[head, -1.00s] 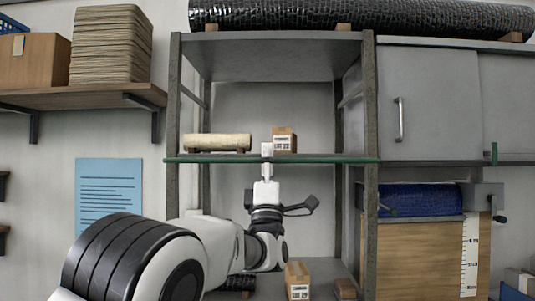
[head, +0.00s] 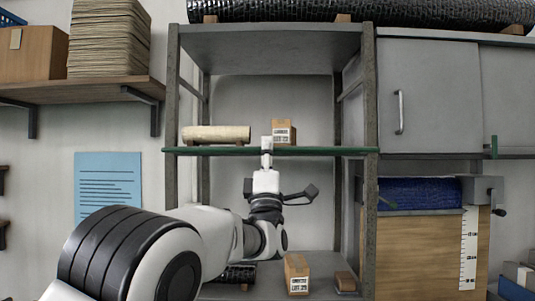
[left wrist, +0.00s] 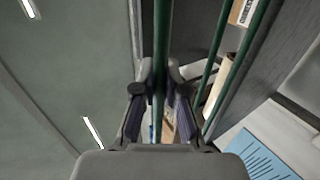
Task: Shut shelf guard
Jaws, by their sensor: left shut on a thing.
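The shelf guard is a green rail (head: 215,151) across the front of the grey shelf rack's middle level in the head view. It runs level from the left post to the right post. My left gripper (head: 266,152) reaches up to the rail near its middle and is shut on it. In the left wrist view the rail (left wrist: 161,45) passes between the two fingers of the left gripper (left wrist: 159,75). Other green bars (left wrist: 245,62) run beside it there. The fingers hide a short piece of the rail. My right gripper is not in view.
A beige roll (head: 215,134) and a labelled carton (head: 284,132) sit on the middle shelf behind the rail. A grey cabinet (head: 430,95) stands to the right.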

